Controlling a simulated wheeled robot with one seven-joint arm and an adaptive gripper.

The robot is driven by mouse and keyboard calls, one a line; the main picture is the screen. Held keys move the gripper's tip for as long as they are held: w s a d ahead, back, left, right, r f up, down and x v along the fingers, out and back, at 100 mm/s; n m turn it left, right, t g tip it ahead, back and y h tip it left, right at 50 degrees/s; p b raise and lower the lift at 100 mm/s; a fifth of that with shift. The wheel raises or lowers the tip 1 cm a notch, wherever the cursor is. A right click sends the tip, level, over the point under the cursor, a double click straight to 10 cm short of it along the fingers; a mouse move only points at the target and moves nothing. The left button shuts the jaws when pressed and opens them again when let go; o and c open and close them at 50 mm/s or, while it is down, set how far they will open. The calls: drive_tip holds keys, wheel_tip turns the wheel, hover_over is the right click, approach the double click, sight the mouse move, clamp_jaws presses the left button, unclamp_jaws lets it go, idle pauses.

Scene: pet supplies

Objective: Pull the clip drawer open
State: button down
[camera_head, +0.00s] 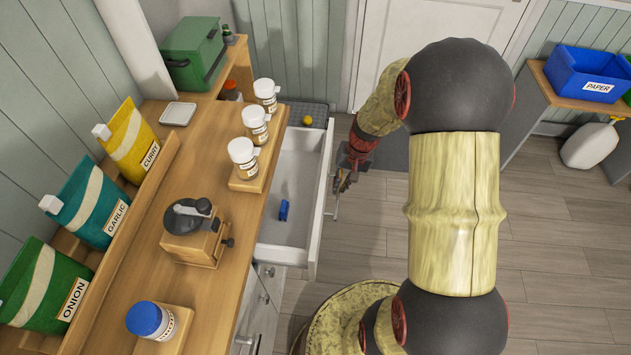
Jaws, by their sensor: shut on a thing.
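The clip drawer (322,215) is a white drawer standing well out from the wooden-topped cabinet (190,200), with its inside in view. A small blue clip (284,209) lies on the drawer floor. My gripper (338,190) is at the outer side of the drawer front, shut on the drawer's handle (334,208). My forearm hides part of the wrist, and the fingertips are small in this view.
On the cabinet top are several white-lidded jars (243,158), a grinder (193,232), a blue-lidded jar (149,320) and labelled bags (103,213). A blue PAPER bin (589,75) is on a table at right. Wooden floor (555,270) is clear at right.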

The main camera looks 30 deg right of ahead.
drive_tip(key=s+d, duration=0.9)
drive_tip(key=d, duration=0.3)
drive_tip(key=shift+d+p, duration=0.2)
drive_tip(key=shift+p, duration=0.2)
drive_tip(key=c, duration=2.2)
unclamp_jaws()
wheel_tip(320, 180, up, 12)
drive_tip(key=s+d, duration=0.1)
drive_tip(key=d, duration=0.1)
drive_tip(key=shift+s+f, duration=0.15)
drive_tip(key=shift+s, duration=0.05)
